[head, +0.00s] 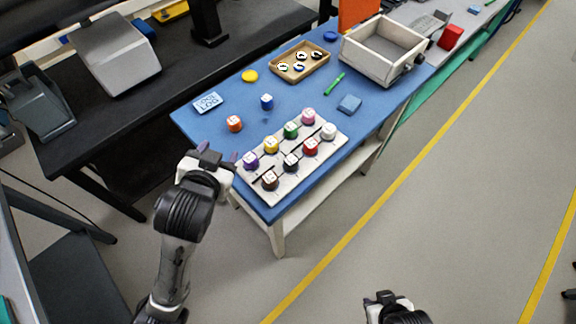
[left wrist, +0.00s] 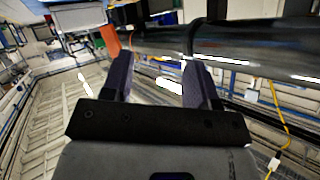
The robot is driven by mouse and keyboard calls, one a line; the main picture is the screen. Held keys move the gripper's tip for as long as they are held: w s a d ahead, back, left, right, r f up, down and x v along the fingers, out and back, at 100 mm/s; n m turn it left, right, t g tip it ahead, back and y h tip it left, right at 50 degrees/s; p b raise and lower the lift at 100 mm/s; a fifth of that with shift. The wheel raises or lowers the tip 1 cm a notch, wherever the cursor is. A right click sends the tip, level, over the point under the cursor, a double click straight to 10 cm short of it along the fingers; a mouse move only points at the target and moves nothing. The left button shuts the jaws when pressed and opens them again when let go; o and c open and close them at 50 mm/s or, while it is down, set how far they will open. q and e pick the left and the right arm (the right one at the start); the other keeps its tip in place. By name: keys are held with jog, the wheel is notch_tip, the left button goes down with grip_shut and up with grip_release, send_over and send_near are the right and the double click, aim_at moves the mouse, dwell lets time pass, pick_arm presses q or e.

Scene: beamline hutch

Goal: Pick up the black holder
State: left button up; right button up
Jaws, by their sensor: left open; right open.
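The black holder (head: 291,163) stands in the front row of a white rack (head: 287,193) on the blue table, between a brown holder (head: 270,181) and a red one (head: 310,147). It has a pale top. My left gripper (head: 216,153) is open and empty, left of the rack and apart from the black holder. In the left wrist view its two fingers (left wrist: 157,82) are spread with nothing between them, and the holder does not show there. My right gripper (head: 381,298) is open at the bottom edge, over the floor, far from the table.
Purple, yellow, green, pink and white holders share the rack.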

pick_arm(q)
jog(key=w+d+r+m+t+h, duration=0.1)
jog(key=w+d+r+m+t, duration=0.2)
jog(key=r, duration=0.6)
jog(key=w+d+r+m+t+h, duration=0.1)
jog(key=w+d+r+m+t, duration=0.15)
jog(key=d+r, duration=0.4)
jog(key=w+d+r+m+t+h, duration=0.1)
jog(key=d+r+m+t, duration=0.2)
jog(key=r, duration=0.7)
jog(key=s+d+r+m+g+h, duration=0.25)
jog(key=d+m+g+h, duration=0.4)
jog(key=m+h, duration=0.6)
jog(key=s+d+r+m+g+h, duration=0.1)
jog(key=d+r+m+g+h, duration=0.4)
jog(key=m, duration=1.3)
jog(key=m+g+y, duration=1)
jog(key=m+y, duration=1.2)
jog(key=m, duration=0.7)
send_over(291, 160)
notch_tip(291, 160, down, 34)
jog(key=f, duration=0.1)
jog(key=shift+h, duration=0.25)
notch_tip(291, 160, down, 7)
jog(key=shift+s+d+f+b, duration=0.1)
jog(key=shift+f+b, duration=0.05)
jog(key=shift+b, duration=0.7)
jog(key=shift+f+b, duration=0.4)
jog(key=shift+f, duration=2.25)
